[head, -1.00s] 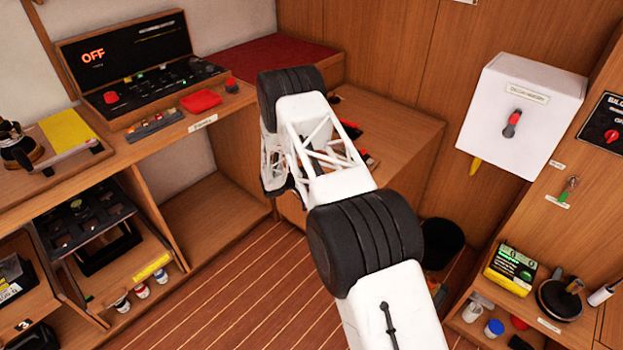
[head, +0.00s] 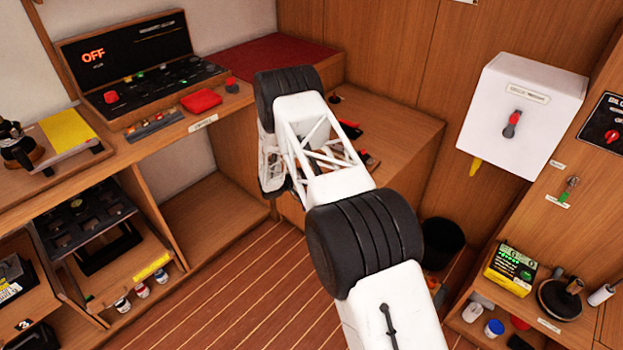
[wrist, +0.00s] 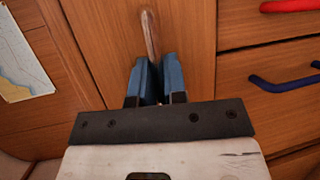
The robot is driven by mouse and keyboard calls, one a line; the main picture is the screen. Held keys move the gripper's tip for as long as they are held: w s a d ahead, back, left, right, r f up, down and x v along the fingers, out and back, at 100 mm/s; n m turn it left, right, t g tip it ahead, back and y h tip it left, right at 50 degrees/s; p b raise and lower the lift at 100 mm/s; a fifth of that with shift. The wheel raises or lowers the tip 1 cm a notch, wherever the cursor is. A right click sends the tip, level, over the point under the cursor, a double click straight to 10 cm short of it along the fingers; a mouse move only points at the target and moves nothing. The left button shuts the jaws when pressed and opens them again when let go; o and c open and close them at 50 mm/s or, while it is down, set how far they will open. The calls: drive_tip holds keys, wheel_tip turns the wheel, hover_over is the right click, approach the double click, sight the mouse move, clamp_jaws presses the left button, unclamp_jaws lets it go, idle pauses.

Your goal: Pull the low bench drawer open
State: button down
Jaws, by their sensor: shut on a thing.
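My gripper (wrist: 157,66) shows in the wrist view with its two blue fingers shut on a narrow, upright tan handle (wrist: 150,32). The handle stands on a plain wooden front (wrist: 192,35), and its lower end is hidden between the fingers. The front looks closed, with no clear gap at its edges. Whether it is the low bench drawer I cannot tell. In the head view my arm hides the gripper and most of the wooden bench front; the bench's top (head: 405,125) shows to the right.
In the wrist view, drawers with a red handle (wrist: 290,5) and a blue handle (wrist: 285,84) are at right, and a chart (wrist: 20,65) hangs at left. In the head view a black bin (head: 443,240) stands beside the bench. The striped floor (head: 235,290) is clear.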

drive_tip(key=s+a, duration=1.9)
drive_tip(key=shift+s+a, duration=0.25)
drive_tip(key=shift+a, duration=0.05)
drive_tip(key=c, duration=1.2)
unclamp_jaws()
drive_tip(key=shift+v, duration=3.9)
